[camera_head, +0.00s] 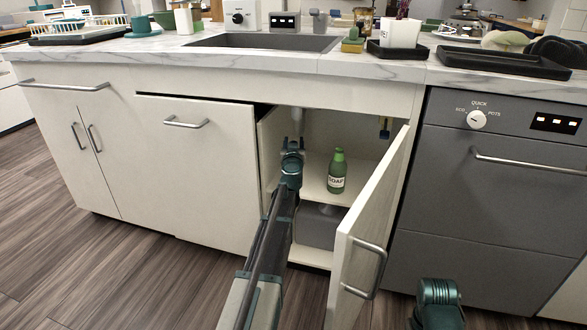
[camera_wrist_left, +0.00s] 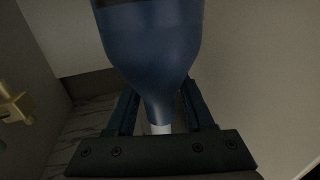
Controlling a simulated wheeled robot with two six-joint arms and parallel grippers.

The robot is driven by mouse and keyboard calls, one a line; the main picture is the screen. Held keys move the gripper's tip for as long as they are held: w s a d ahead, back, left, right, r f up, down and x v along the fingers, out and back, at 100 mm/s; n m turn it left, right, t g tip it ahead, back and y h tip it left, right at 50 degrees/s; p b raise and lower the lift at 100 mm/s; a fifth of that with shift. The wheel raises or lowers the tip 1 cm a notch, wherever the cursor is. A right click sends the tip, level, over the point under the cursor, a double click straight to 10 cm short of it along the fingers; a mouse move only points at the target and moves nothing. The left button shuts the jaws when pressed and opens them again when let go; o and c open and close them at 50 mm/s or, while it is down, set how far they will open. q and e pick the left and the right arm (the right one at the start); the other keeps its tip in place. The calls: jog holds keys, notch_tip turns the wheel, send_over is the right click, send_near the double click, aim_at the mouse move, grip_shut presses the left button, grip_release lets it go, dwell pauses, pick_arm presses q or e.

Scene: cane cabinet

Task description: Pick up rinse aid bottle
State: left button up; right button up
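A blue bottle (camera_wrist_left: 150,50) with a narrow neck and a white tip fills the upper middle of the left wrist view. It carries no label I can read. My left gripper (camera_head: 292,147) reaches into the open cabinet under the sink. Its fingers (camera_wrist_left: 160,105) stand apart on either side of the bottle's neck, with gaps showing near the palm; their far ends are hidden behind the bottle. I cannot make out this bottle in the head view. My right gripper (camera_head: 438,292) shows only in part at the bottom right; its fingertips are unclear.
A green soap bottle (camera_head: 337,172) stands on the cabinet shelf right of my left gripper. A grey bin (camera_head: 315,228) sits below. The open cabinet door (camera_head: 365,220) stands to the right, beside the grey dishwasher (camera_head: 490,200). The counter edge (camera_head: 230,62) lies above.

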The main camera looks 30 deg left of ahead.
pick_arm(q)
grip_shut()
dwell(1.1)
